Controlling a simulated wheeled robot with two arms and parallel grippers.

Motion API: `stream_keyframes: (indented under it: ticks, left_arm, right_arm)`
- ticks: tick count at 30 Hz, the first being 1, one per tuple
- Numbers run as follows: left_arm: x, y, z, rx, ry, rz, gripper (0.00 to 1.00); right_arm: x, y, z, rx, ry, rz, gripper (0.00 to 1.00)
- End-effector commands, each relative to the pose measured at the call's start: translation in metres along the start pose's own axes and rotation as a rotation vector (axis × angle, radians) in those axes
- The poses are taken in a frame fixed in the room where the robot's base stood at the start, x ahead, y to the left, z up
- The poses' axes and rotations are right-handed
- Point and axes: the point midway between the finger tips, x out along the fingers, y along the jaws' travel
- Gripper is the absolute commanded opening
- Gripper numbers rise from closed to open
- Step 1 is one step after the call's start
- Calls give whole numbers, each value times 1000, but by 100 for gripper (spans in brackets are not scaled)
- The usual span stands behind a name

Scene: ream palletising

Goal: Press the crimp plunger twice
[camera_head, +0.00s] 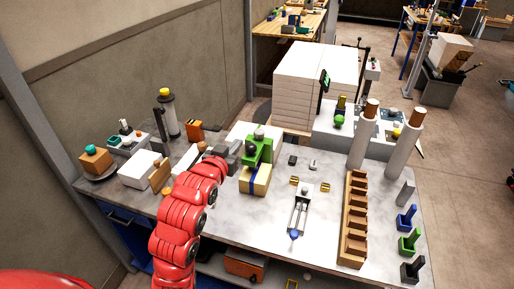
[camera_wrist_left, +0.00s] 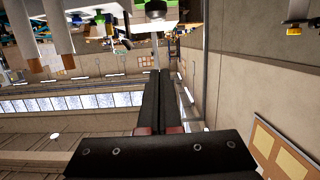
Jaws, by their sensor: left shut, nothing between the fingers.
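A green crimping tool (camera_head: 262,155) stands over a tan block with a blue band (camera_head: 255,180), left of centre on the table in the head view. I take the grey knob (camera_head: 259,133) on its top to be the plunger. My left gripper (camera_head: 241,150) is at the left side of the green tool, shut and empty; whether it touches is unclear. In the left wrist view, its closed dark fingers (camera_wrist_left: 158,78) point up the picture towards a round knob (camera_wrist_left: 155,9) at the top edge, with green around it. My right gripper is not in view.
A wooden compartment rack (camera_head: 352,225) and two tall pale cylinders (camera_head: 403,145) stand on the right. A small slide fixture with a blue knob (camera_head: 294,234) lies at front centre. White ream stacks (camera_head: 305,80) rise behind. Boxes and a white block (camera_head: 139,170) crowd the left.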

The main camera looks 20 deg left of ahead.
Motion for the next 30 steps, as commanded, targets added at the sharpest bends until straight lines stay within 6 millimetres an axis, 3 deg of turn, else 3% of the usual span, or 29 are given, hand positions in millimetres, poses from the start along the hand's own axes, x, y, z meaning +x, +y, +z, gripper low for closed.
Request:
stream_keyframes:
  ticks: [17, 30]
  left_arm:
    - [4, 0, 1, 9, -27, -1, 0]
    - [72, 0, 1, 10, -28, -1, 0]
  right_arm:
    - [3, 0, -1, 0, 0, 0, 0]
    - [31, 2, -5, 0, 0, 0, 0]
